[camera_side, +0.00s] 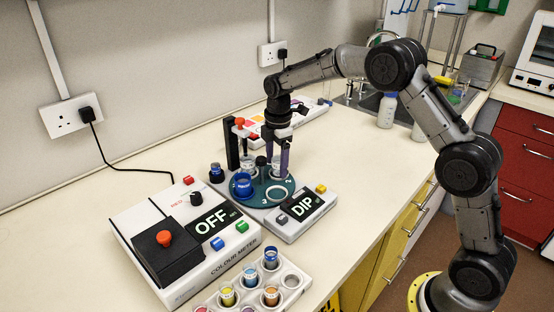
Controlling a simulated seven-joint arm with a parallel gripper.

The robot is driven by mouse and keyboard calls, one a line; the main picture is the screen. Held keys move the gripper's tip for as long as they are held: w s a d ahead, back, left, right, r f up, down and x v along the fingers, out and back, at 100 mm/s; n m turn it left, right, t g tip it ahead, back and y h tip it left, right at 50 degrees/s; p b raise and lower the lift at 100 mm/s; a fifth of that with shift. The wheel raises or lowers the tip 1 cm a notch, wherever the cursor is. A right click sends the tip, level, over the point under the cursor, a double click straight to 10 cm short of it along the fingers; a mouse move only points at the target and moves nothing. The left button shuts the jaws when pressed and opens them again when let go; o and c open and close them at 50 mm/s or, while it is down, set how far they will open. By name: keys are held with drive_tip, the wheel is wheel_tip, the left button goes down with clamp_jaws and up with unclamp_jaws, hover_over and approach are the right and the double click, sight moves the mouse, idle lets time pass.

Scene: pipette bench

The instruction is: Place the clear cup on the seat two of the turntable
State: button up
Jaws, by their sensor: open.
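The dark teal turntable (259,200) sits on the white DIP unit, with seat numbers 2 and 3 showing at its right side. A clear cup (278,172) appears to stand at the seat by the number 2, partly hidden by the fingers. My gripper (277,170) points down over that seat, its purple-grey fingers low around the cup and open. A blue cup (243,187) stands at the front left of the turntable. Another pale cup (249,168) is at the back left. The seat marked 3 shows an empty white ring.
A black post with an orange-topped part (239,123) rises behind the turntable. The colour meter (180,240), reading OFF, stands at front left. A white rack (255,287) with several coloured cups is in front. Bare bench (350,190) lies to the right.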

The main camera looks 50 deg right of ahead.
wheel_tip(320, 180, up, 12)
drive_tip(key=shift+s+r, duration=0.15)
drive_tip(key=shift+s, duration=0.25)
drive_tip(key=s+a+r+m+t, duration=0.1)
drive_tip(key=s+r+m, duration=0.3)
drive_tip(key=s, duration=0.5)
drive_tip(key=s+a+r+m+t, duration=0.2)
drive_tip(key=s+r+m, duration=0.15)
drive_tip(key=s, duration=0.65)
drive_tip(key=s+f+m+t, duration=0.1)
drive_tip(key=s+f+m, duration=0.2)
drive_tip(key=s, duration=0.4)
drive_tip(key=s+f+m+t, duration=0.1)
drive_tip(key=s+f+m, duration=0.3)
drive_tip(key=s, duration=0.4)
drive_tip(key=shift+s+a, duration=0.25)
drive_tip(key=shift+a, duration=0.15)
